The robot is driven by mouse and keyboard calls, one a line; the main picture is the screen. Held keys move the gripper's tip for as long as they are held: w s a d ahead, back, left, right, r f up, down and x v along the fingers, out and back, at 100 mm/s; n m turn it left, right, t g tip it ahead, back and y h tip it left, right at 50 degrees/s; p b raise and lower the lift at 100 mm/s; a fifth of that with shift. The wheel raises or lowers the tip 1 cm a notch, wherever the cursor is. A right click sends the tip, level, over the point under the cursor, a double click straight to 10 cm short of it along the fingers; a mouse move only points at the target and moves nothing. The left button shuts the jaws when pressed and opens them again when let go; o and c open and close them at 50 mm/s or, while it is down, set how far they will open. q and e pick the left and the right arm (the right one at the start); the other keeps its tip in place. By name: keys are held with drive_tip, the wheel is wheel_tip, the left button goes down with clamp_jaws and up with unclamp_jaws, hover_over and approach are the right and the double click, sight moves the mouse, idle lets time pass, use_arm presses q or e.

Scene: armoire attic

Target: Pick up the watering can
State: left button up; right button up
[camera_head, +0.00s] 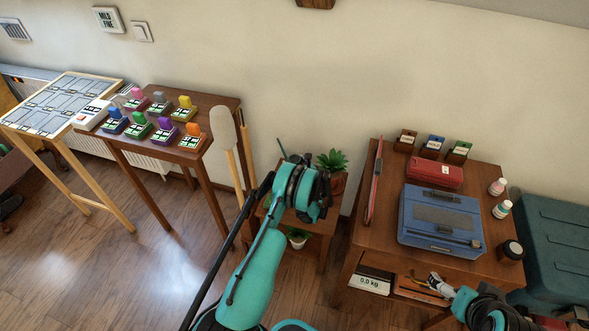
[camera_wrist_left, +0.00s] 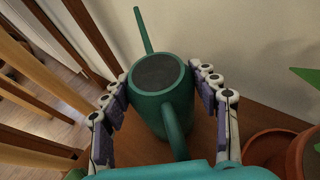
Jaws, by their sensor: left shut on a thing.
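The watering can (camera_wrist_left: 160,90) is dark green, with a round top, a thin spout pointing away and a handle towards my wrist. It stands between the purple-padded fingers of my left gripper (camera_wrist_left: 166,100), which are shut on its sides. Whether its base touches the small wooden table is hidden. In the head view my left gripper (camera_head: 300,190) is over this table, and my arm hides most of the can; only a bit of spout (camera_head: 283,148) seems to show. My right gripper (camera_head: 438,286) is at the lower right, partly hidden, its jaw state unclear.
A potted plant (camera_head: 332,162) stands close right of the can; its terracotta pot (camera_wrist_left: 302,153) shows beside the gripper. Wooden handles (camera_head: 240,160) lean at the left. The right table (camera_head: 385,215) holds a blue case (camera_head: 440,218) and a red box (camera_head: 434,174).

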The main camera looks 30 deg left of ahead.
use_arm(q)
wheel_tip(320, 180, up, 9)
drive_tip(key=p, duration=0.3)
drive_tip(key=shift+f+p, duration=0.1)
drive_tip(key=shift+p, duration=0.25)
drive_tip(key=shift+r, duration=0.7)
drive_tip(key=s+d+r+m+t+h, duration=0.1)
drive_tip(key=s+d+r+m+h, duration=0.1)
drive_tip(key=d+r, duration=0.55)
drive_tip(key=s+d+r+m+t+h, duration=0.1)
drive_tip(key=s+d+r+t, duration=0.1)
drive_tip(key=d+r, duration=0.6)
drive_tip(key=s+d+r+m+t+h, duration=0.1)
drive_tip(key=s+d+r+m+h, duration=0.1)
drive_tip(key=s+d+r, duration=0.3)
drive_tip(key=s+d+r+m+t+h, duration=0.1)
drive_tip(key=s+d+r+m+h, duration=0.1)
drive_tip(key=s+d+r, duration=0.4)
drive_tip(key=shift+s+d, duration=0.6)
drive_tip(key=shift+s, duration=2.15)
